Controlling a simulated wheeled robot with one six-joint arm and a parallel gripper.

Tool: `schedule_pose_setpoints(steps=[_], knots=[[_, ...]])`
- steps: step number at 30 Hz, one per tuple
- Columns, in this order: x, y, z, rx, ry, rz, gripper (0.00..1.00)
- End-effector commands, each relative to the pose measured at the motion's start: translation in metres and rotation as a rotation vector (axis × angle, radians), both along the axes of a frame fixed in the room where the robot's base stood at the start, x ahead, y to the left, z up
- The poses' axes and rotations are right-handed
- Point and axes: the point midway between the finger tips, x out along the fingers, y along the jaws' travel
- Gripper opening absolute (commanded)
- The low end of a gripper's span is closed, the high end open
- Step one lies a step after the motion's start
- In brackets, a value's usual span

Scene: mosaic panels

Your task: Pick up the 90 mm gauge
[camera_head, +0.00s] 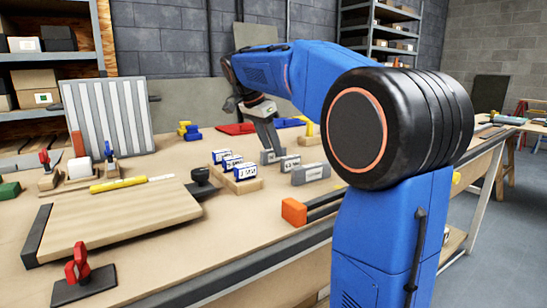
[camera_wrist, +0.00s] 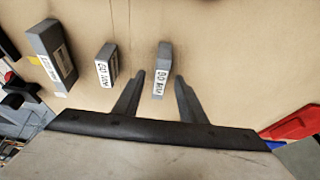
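Three grey gauge blocks with white labels lie in a row on the table. In the wrist view, one gauge (camera_wrist: 164,54) lies between and just beyond my gripper's (camera_wrist: 170,76) two open fingertips. A shorter-looking middle gauge (camera_wrist: 104,54) and a larger gauge (camera_wrist: 45,42) lie to its left. The labels are small and turned, so I cannot tell for sure which is the 90 mm gauge. In the head view my gripper (camera_head: 268,150) reaches down at the far end of the row, near the far gauge (camera_head: 266,157); the middle gauge (camera_head: 290,163) and large gauge (camera_head: 311,174) are nearer.
A wooden block with several blue-and-white blocks (camera_head: 245,171) stands left of the gauges. A dark clamp (camera_head: 201,180) and a wooden board (camera_head: 110,222) lie further left. Red (camera_head: 236,128) and blue pieces lie behind my gripper. The table around the gauges is mostly clear.

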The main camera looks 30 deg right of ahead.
Motion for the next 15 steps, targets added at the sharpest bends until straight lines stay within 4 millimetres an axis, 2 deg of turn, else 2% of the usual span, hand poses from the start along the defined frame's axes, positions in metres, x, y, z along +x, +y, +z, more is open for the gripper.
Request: schedule_pose_setpoints(steps=[8, 12, 13, 15], knots=[[0.0001, -0.0012, -0.0023, 0.0, 0.0, -0.001, 0.38], [0.0001, -0.0012, -0.0023, 0.0, 0.0, -0.001, 0.04], [0.0001, -0.0012, -0.0023, 0.0, 0.0, 0.0, 0.0], [0.0002, -0.0012, -0.0023, 0.0, 0.0, 0.0, 0.0]])
